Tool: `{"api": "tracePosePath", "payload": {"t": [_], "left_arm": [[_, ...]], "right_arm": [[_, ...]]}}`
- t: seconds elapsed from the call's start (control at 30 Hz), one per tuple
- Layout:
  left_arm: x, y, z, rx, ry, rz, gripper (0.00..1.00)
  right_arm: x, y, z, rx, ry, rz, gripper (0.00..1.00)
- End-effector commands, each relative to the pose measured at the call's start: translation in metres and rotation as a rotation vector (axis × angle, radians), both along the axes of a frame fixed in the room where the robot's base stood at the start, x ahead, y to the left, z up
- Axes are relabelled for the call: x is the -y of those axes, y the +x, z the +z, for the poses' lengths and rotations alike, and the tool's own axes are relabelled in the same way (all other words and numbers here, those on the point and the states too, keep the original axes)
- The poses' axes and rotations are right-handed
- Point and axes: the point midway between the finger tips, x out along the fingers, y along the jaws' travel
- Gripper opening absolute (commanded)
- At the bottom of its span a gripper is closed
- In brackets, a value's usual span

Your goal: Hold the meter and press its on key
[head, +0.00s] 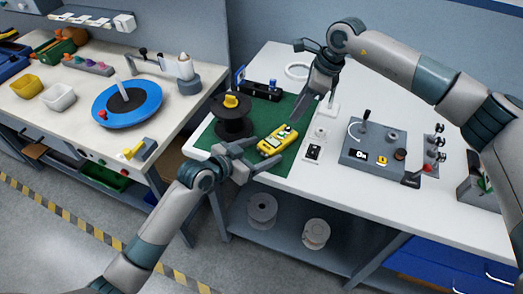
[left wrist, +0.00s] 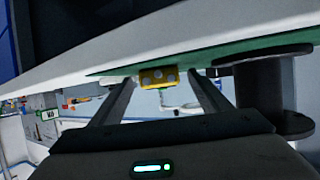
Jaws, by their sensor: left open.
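The yellow meter (head: 275,141) with a small grey screen lies on the green mat (head: 207,137) near the front edge of the white table. Its keys are too small to tell apart in the head view. My left gripper (head: 262,152) is open at the table's front edge, its fingers pointing at the meter's near end. In the left wrist view the meter (left wrist: 158,77) shows between the two spread fingertips (left wrist: 165,82), which do not appear to grip it. My right gripper (head: 312,114) is above the mat, behind and right of the meter, pointing down; its finger opening is unclear.
A dark spool (head: 234,128) with a yellow top stands close left of the meter and shows at the right in the left wrist view (left wrist: 262,95). A grey control box (head: 376,150) stands to the right. Spools lie on the shelf below.

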Motion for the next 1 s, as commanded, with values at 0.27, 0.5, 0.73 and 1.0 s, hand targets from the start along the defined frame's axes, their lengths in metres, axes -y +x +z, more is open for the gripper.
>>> {"api": "tracePosePath", "payload": {"t": [0.27,0.5,0.73,1.0], "left_arm": [[0.0012,0.001,-0.0007,0.0,0.0,0.0,0.7],[0.0011,0.0008,-0.0007,0.0,0.0,0.0,0.25],[0.0009,0.0008,-0.0007,0.0,0.0,0.0,0.15],[0.0007,0.0009,-0.0007,0.0,0.0,0.0,0.15]], "right_arm": [[-0.0001,0.0,0.0,0.0,0.0,0.0,0.31],[-0.0001,0.0,0.0,0.0,0.0,0.0,0.31],[-0.0001,0.0,0.0,0.0,0.0,0.0,0.0],[-0.0001,0.0,0.0,0.0,0.0,0.0,0.0]]}}
